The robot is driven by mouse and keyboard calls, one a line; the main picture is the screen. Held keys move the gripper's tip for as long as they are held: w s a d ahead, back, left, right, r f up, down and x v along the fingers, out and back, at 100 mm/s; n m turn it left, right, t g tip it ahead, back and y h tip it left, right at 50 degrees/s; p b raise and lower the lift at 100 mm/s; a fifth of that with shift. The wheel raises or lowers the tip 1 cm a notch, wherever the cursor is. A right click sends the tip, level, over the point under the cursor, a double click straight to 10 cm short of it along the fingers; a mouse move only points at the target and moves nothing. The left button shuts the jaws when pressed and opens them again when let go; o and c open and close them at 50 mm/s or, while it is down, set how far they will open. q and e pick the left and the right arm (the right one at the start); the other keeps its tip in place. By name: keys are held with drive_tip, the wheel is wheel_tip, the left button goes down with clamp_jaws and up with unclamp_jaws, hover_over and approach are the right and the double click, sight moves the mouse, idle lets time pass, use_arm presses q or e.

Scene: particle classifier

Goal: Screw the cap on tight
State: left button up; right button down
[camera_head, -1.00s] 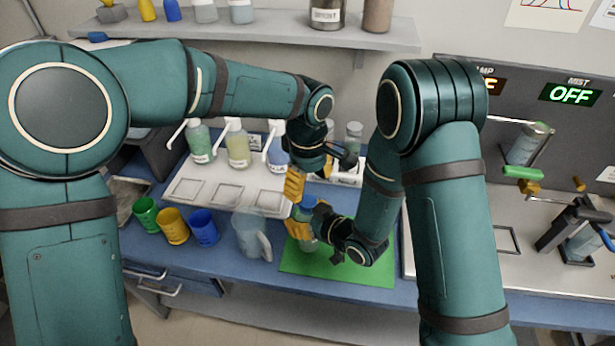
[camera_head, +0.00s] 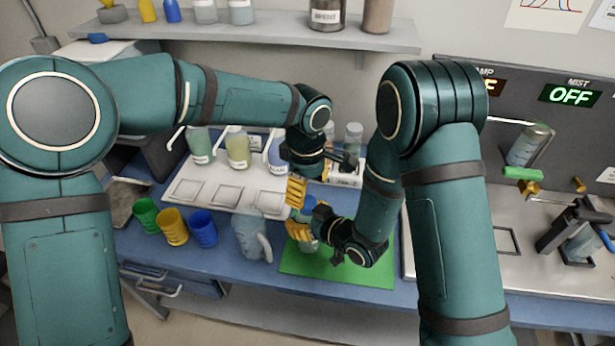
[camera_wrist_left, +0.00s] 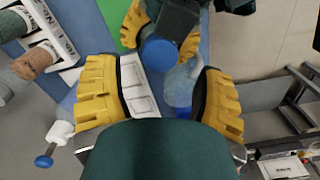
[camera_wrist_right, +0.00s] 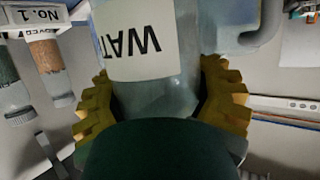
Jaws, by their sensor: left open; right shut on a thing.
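A clear bottle with a blue cap (camera_head: 308,203) on top stands upright over the green mat (camera_head: 345,268). My right gripper (camera_head: 303,231) is shut around the bottle's body. The right wrist view shows the bottle (camera_wrist_right: 150,80) between the yellow fingers, its white label reading "WAT" upside down. My left gripper (camera_head: 296,192) is open and empty, near the cap. In the left wrist view the cap (camera_wrist_left: 160,54) lies beyond the spread fingers, roughly between them and apart from both. Whether the cap is fully seated on the bottle cannot be told.
A translucent pitcher (camera_head: 251,236) stands left of the mat, beside blue (camera_head: 204,229), yellow (camera_head: 173,226) and green (camera_head: 146,215) cups. A white tray (camera_head: 190,190) with several pump bottles stands behind. A metal station (camera_head: 470,270) is on the right.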

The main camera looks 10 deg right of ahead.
sight(308, 201)
use_arm(q)
drive_tip(key=shift+f, duration=2.25)
clamp_jaws()
drive_tip(key=shift+m, duration=1.7)
drive_tip(key=shift+c, duration=0.3)
unclamp_jaws()
